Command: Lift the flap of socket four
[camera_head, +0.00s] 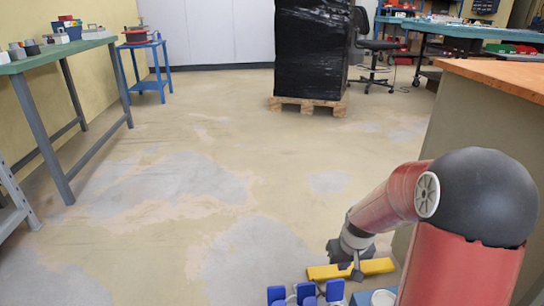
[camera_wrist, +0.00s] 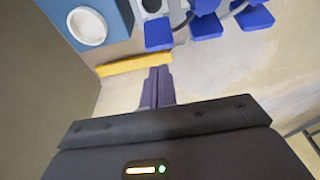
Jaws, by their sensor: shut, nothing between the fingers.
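Several blue flaps (camera_head: 305,292) show at the bottom edge of the head view, cut off by the frame. In the wrist view, blue flaps stand at the top; the nearest one (camera_wrist: 158,34) is right beside the line of my fingers. I see no number marks, so I cannot tell which flap is socket four. My gripper (camera_head: 357,274) is shut and empty, beside a yellow bar (camera_head: 325,271). In the wrist view, the fingertips (camera_wrist: 159,70) point toward the flaps, apart from the nearest one. Grey cables run by the flaps.
A light blue box with a white round face (camera_wrist: 87,27) sits left of the flaps in the wrist view. A cabinet with an orange top (camera_head: 510,78) stands at the right. A wrapped pallet (camera_head: 312,50) and workbench (camera_head: 60,54) are farther off. The middle floor is clear.

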